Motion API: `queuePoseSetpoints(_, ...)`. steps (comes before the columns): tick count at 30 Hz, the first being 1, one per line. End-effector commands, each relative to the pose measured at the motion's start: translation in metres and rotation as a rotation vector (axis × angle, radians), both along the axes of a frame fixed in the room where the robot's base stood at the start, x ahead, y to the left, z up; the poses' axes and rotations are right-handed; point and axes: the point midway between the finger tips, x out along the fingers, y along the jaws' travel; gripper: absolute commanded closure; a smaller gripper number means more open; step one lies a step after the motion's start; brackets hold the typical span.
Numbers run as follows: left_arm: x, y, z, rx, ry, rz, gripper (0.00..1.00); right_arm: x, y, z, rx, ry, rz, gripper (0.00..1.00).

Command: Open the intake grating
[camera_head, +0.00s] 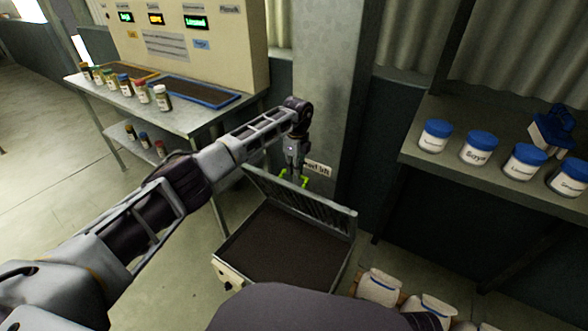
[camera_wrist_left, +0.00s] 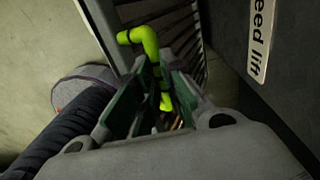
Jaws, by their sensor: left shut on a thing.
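The intake grating (camera_head: 318,211) is a slatted metal panel, raised and tilted up along the far side of the intake box (camera_head: 229,279). The box's opening shows dark brown material inside. A yellow-green handle (camera_head: 303,181) is at the grating's upper edge; in the left wrist view the handle (camera_wrist_left: 147,44) passes between the fingers. My left gripper (camera_head: 292,174) reaches down from above and is shut on the handle. In the left wrist view the gripper (camera_wrist_left: 152,98) partly hides the handle and the grating slats (camera_wrist_left: 184,32). My right gripper is not in view.
A grey pillar (camera_head: 330,100) with a "feed lift" label stands right behind the grating. A metal table (camera_head: 190,120) with small jars and trays is at left. A shelf (camera_head: 470,185) with blue-lidded jars is at right. White sacks (camera_head: 380,288) lie right of the box.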

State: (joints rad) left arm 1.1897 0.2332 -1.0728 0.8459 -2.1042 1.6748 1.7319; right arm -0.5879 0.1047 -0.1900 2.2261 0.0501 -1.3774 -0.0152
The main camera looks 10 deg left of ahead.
Motion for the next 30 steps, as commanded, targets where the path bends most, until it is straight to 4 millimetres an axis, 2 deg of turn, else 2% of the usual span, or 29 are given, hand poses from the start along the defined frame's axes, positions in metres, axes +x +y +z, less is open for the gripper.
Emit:
queuePoseSetpoints(1,-0.006,-0.001,-0.021,0.002,0.015,0.001,1.0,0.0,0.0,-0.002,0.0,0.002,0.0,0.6)
queuePoseSetpoints(4,-0.006,-0.001,-0.021,0.002,0.015,0.001,1.0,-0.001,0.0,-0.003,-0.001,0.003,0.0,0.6)
queuePoseSetpoints(5,-0.006,-0.001,-0.021,0.002,0.015,0.001,0.85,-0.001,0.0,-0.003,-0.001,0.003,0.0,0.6)
queuePoseSetpoints(10,-0.005,-0.001,-0.018,0.001,0.012,0.001,0.65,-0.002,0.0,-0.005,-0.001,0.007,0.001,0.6)
queuePoseSetpoints(23,-0.004,0.0,-0.01,0.0,0.009,0.0,0.65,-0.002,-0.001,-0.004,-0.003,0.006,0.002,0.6)
queuePoseSetpoints(30,-0.002,-0.001,0.011,0.0,0.008,0.0,0.65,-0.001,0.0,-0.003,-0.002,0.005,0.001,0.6)
